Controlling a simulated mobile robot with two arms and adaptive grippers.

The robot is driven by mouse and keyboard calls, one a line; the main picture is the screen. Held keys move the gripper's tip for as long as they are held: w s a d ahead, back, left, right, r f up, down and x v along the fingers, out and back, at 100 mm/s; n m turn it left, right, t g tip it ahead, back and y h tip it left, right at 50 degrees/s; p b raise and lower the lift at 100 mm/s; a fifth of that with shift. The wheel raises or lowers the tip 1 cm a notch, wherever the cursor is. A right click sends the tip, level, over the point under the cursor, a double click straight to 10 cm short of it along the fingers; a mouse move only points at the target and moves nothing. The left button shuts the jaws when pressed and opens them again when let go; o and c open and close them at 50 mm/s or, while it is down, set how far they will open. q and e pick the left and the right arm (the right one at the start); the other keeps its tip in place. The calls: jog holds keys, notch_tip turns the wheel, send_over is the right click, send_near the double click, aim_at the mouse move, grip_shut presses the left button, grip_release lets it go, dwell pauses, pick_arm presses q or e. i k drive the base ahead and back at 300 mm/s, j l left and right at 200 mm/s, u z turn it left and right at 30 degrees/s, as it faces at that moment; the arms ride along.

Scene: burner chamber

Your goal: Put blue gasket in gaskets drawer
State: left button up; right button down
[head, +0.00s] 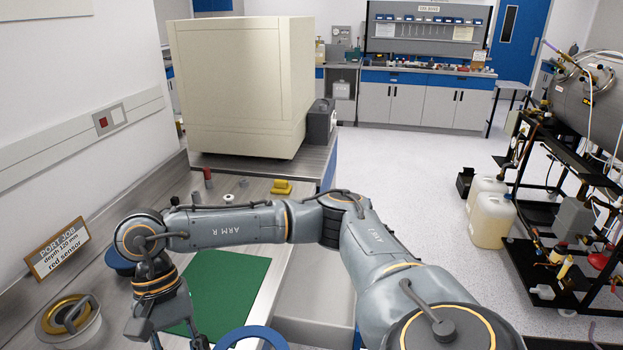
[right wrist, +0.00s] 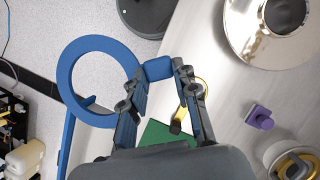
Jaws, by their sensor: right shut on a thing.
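The blue gasket (right wrist: 65,85) is a flat ring with a short tab (right wrist: 158,68), seen in the right wrist view. My right gripper (right wrist: 160,78) is shut on that tab, and the ring extends to the left of the fingers. In the head view part of the blue ring (head: 250,331) shows at the bottom edge, beside my right gripper (head: 180,344), whose fingertips are cut off by the frame. No drawer labelled for gaskets can be made out. My left gripper is not in view.
A green mat (head: 232,290) lies on the grey counter. A yellow piece (head: 282,187), a red cylinder (head: 207,174) and a sign (head: 57,249) stand on it. A large cream box (head: 240,85) is behind. A pale grey surface (head: 315,290) lies right of the counter; floor beyond is open.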

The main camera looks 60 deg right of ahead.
aim_at(313, 271)
jog(key=k+l, duration=0.1)
jog(key=l, duration=0.45)
jog(key=k+l, duration=0.1)
jog(key=l, duration=0.4)
jog(key=k+l, duration=0.1)
jog(key=l, duration=0.45)
jog(key=k+l, duration=0.1)
jog(key=l, duration=0.45)
